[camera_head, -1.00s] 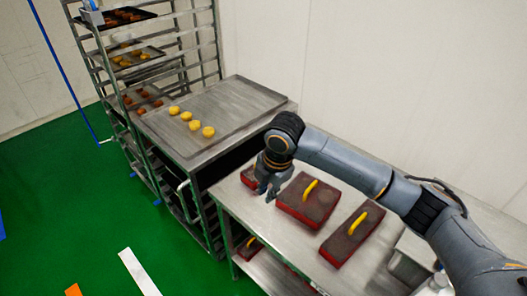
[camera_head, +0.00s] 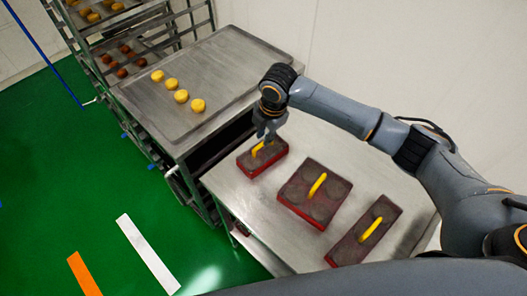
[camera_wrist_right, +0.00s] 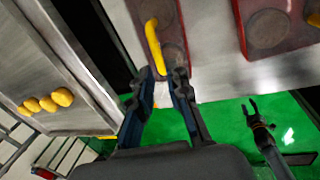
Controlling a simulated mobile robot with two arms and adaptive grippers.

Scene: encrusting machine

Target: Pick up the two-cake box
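The two-cake box (camera_head: 263,164), the smallest dark red box, lies at the left of the metal table with a yellow handle on top. It also shows at the top of the right wrist view (camera_wrist_right: 176,30), with its yellow handle (camera_wrist_right: 154,45). My right gripper (camera_head: 266,134) is right above it, fingers down. In the right wrist view the right gripper (camera_wrist_right: 163,76) is open, with the handle's near end between or just beyond its fingertips. I cannot tell whether they touch. My left gripper (camera_wrist_right: 250,108) shows in the right wrist view, open and empty, over the green floor.
A larger square box (camera_head: 314,192) and a long box (camera_head: 364,232), both with yellow handles, lie to the right on the table (camera_head: 245,204). A tray (camera_head: 220,75) with several yellow cakes lies at the back left, before a rack (camera_head: 194,20).

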